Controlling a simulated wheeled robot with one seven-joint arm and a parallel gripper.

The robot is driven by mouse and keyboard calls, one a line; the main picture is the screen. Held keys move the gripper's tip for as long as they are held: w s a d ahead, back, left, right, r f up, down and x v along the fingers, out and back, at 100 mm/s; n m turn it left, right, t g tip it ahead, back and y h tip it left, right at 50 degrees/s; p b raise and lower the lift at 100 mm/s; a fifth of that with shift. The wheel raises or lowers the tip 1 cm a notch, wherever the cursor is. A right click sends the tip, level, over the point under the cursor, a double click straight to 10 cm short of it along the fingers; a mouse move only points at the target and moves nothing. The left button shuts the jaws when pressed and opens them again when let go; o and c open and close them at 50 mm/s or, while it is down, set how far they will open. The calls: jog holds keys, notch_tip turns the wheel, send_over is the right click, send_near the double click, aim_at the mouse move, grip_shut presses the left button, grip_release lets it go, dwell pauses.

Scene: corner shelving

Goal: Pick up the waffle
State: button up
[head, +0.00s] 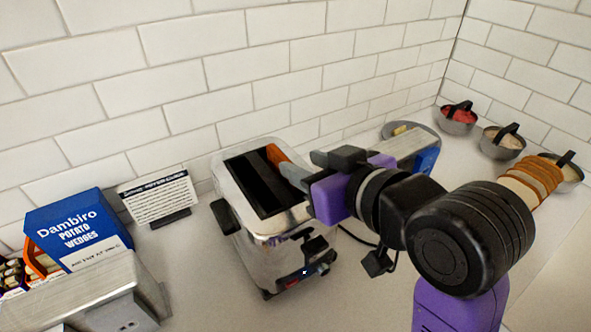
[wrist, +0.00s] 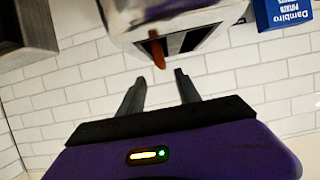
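The waffle (head: 276,154) is an orange-brown piece sticking up from one slot of the metal toaster (head: 232,178), at the slot's far right end. In the wrist view the waffle (wrist: 157,53) juts out of the toaster slot (wrist: 185,42), just beyond the fingertips and roughly between them. My gripper (head: 299,163) is beside the toaster's right side, near the waffle. In the wrist view my gripper (wrist: 159,77) has its two fingers apart with nothing between them. The lower part of the waffle is hidden inside the toaster.
A blue potato wedges box (head: 75,232) and a small sign (head: 158,198) stand left of the toaster. Bread slices (head: 533,182) and metal bowls, one of them (head: 459,121), are at right. White tiled walls are close behind. The counter in front is partly clear.

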aim_at(283, 156)
jog(key=x, duration=0.2)
jog(key=shift+w+a+f, duration=0.1)
jog(key=shift+w+f, duration=0.1)
jog(key=shift+w, duration=0.05)
jog(key=shift+p+x, duration=0.45)
jog(key=shift+x, duration=2.15)
jog(key=shift+s+a+f, duration=0.15)
jog(key=shift+s, duration=0.05)
grip_shut()
